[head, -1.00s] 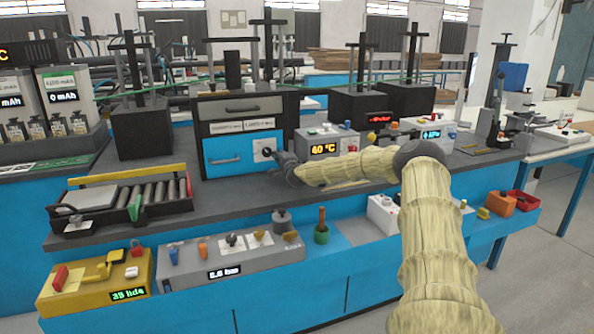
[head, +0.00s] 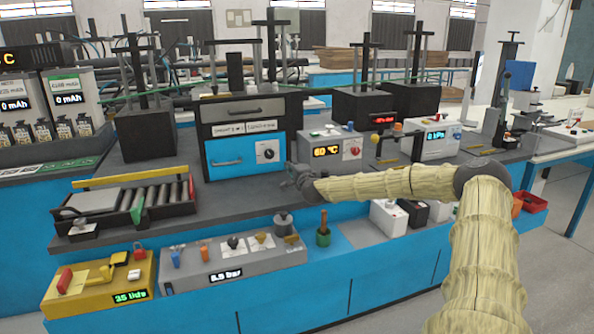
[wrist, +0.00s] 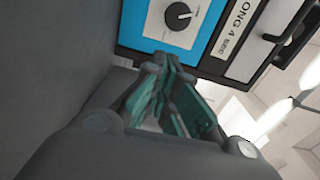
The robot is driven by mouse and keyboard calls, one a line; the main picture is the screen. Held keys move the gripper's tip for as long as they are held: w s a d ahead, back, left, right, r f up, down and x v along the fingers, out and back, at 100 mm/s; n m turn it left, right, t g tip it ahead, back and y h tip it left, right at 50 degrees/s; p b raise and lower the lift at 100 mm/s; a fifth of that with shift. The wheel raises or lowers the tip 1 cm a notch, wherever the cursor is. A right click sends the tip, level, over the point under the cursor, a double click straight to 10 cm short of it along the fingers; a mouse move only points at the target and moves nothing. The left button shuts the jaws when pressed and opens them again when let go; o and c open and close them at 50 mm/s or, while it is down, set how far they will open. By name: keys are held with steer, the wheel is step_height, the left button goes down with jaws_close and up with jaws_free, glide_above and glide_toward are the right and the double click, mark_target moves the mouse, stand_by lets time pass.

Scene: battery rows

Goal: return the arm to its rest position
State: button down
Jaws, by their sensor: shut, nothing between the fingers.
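My gripper (head: 290,178) is at the end of my straw-coloured sleeved arm, in front of the blue-fronted oven-like unit and a little to the right of its dial (head: 267,151). In the wrist view my gripper (wrist: 168,68) shows its fingers close together, with nothing between them. The dial also shows in the wrist view (wrist: 178,16), beyond the fingertips and apart from them. My arm reaches in from the lower right of the head view, bends at a dark elbow joint, and runs left over the bench's front edge.
The dark bench top (head: 240,196) lies under my gripper. A grey unit reading 60 °C (head: 336,150) stands just behind my forearm. A roller tray (head: 130,205) is at the left. Lower front panels, a green cup (head: 323,238) and white boxes (head: 388,216) sit near my arm.

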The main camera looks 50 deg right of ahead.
steer(key=shift+s+a, duration=0.4)
steer(key=shift+s, duration=0.1)
